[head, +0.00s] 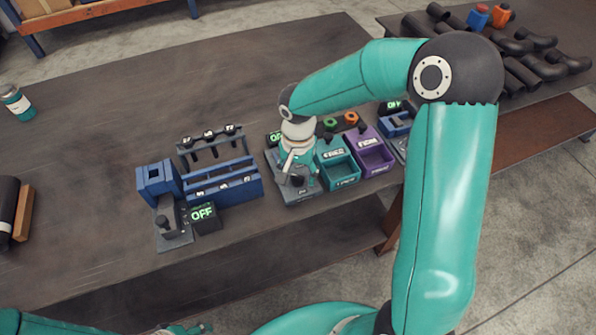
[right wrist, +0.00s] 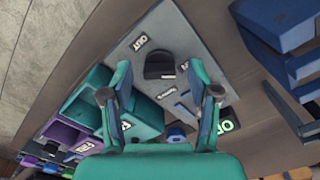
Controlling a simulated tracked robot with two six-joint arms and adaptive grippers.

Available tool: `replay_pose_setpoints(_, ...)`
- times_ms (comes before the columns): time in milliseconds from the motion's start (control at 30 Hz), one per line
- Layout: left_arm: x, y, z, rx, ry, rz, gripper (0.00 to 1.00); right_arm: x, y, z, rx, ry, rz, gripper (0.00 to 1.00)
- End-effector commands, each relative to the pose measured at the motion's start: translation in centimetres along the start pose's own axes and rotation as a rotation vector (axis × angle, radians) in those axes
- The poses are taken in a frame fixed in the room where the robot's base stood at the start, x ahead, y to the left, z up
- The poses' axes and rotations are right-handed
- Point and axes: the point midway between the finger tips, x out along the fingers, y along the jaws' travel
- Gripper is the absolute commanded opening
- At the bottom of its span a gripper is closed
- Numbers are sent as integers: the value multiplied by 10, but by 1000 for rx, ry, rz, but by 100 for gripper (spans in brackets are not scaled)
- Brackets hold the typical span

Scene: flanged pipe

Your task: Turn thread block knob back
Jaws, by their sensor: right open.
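My right gripper (head: 299,178) is over a grey plate (head: 292,197) on the bench in the head view and hides much of it. In the right wrist view my right gripper (right wrist: 161,72) is open, with its two fingers apart. A black knob-like part (right wrist: 160,66) on the grey plate (right wrist: 128,62) shows between the fingertips. The fingers do not visibly touch it, and the plate bears white-lettered labels. A green-lit display (head: 276,138) at the plate's back is partly hidden by my arm. Part of my left gripper (head: 184,329) shows at the bottom edge; its fingers are unclear.
A teal bin (head: 340,172) and a purple bin (head: 375,155) stand right of the plate. To its left are a blue rack (head: 228,188) and a display reading OFF (head: 203,213). Black pipes (head: 520,75) lie on the far right table. The left bench is mostly clear.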

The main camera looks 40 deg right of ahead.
Motion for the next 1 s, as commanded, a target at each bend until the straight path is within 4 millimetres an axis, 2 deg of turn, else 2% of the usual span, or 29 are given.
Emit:
replay_pose_setpoints(100,0,0,0,0,0,0,51,0,0,0,0,0,0,60)
replay_pose_setpoints(467,0,0,0,0,0,0,51,0,0,0,0,0,0,0)
replay_pose_setpoints(767,2,-1,0,0,0,0,51,0,0,0,-28,0,-2,0)
replay_pose_setpoints(1000,10,-4,0,0,0,0,51,1,-1,0,-138,1,-3,0)
